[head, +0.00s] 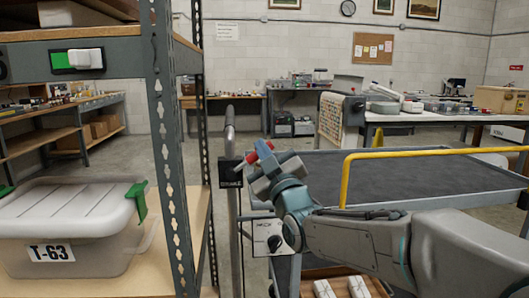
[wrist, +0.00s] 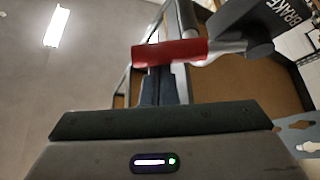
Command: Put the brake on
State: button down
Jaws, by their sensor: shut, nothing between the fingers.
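The brake lever is a red grip on a metal stem, fixed to a black housing (head: 230,173) on the upright post of the cart's handle. In the wrist view the red grip (wrist: 170,52) lies roughly level across the picture, beside the housing (wrist: 257,18) marked BRAKE. My gripper (head: 262,166) is at the lever in the head view and partly covers the red grip (head: 263,146). In the wrist view my fingers (wrist: 160,85) are together and empty, just below or behind the red grip. I cannot tell whether they touch it.
The cart's grey deck (head: 400,175) with a yellow rail (head: 348,175) lies right of the lever, partly behind my arm. A shelf post (head: 172,150) stands close on the left, with a lidded tub (head: 75,215) marked T-63. Open floor lies beyond the post.

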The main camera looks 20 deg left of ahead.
jog(key=shift+r, duration=0.1)
jog(key=s+d+f, duration=0.1)
jog(key=s+d, duration=0.4)
jog(key=s, duration=0.2)
jog(key=shift+s+d+p, duration=0.2)
jog(key=shift+s+p, duration=0.1)
jog(key=shift+s, duration=0.1)
jog(key=shift+f, duration=0.1)
dwell(0.4)
